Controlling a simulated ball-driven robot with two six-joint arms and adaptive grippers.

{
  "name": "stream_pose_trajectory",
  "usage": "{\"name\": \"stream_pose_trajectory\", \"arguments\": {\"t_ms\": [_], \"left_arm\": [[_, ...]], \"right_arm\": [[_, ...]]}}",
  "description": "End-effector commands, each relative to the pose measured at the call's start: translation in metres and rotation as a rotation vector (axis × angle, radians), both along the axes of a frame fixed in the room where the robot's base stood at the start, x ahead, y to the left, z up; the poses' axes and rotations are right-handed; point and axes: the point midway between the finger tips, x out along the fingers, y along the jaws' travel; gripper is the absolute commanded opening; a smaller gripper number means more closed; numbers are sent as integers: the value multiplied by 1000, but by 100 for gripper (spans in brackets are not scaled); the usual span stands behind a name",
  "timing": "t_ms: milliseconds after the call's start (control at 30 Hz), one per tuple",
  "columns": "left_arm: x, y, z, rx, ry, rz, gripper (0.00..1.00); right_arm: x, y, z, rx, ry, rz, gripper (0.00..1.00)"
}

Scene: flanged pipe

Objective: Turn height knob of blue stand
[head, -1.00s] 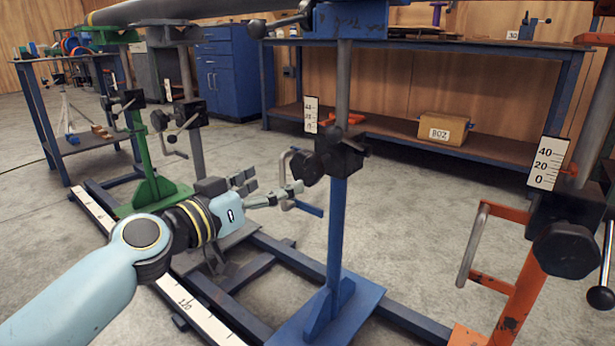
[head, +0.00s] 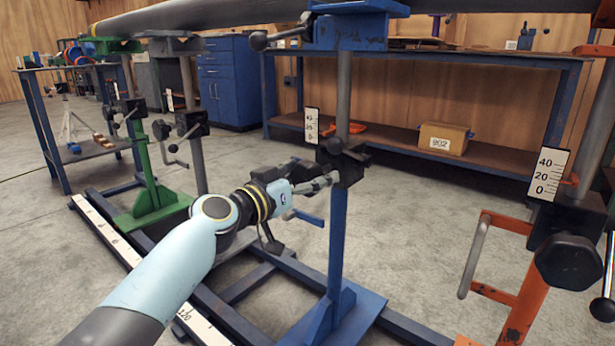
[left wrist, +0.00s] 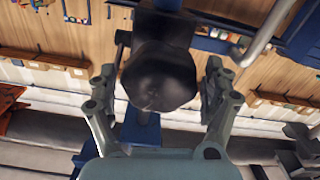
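The blue stand (head: 338,235) stands upright in the middle of the head view, with a black clamp block (head: 350,165) on its post. The black height knob is on the block's left side, partly hidden by my gripper in the head view. My left gripper (head: 318,175) is at the knob side of the block. In the left wrist view the dark, faceted knob (left wrist: 158,78) fills the space ahead of the palm. The fingers of my left gripper (left wrist: 160,75) are open on either side of it, with gaps showing. My right gripper is not in view.
A large grey pipe (head: 230,14) rests across the stands. An orange stand (head: 520,295) with its own black knob (head: 568,262) is at the right. A green stand (head: 150,200) is at the left. A blue crank handle (head: 306,217) is just below my left gripper.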

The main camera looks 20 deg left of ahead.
Motion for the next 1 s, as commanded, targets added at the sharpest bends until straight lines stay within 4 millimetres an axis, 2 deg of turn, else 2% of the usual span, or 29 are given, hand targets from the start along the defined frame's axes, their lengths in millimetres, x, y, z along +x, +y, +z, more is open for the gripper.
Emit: {"name": "stream_pose_trajectory", "arguments": {"t_ms": [33, 300, 367, 733, 1000], "left_arm": [[0, 0, 0, 0, 0, 0, 74], [0, 0, 0, 0, 0, 0, 39], [0, 0, 0, 0, 0, 0, 33], [0, 0, 0, -42, 16, 1, 33], [0, 1, -1, -203, 74, 1, 33]], "right_arm": [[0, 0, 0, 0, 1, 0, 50], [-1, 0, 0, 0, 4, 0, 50], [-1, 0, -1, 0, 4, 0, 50], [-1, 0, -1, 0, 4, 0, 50], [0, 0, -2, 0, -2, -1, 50]]}}
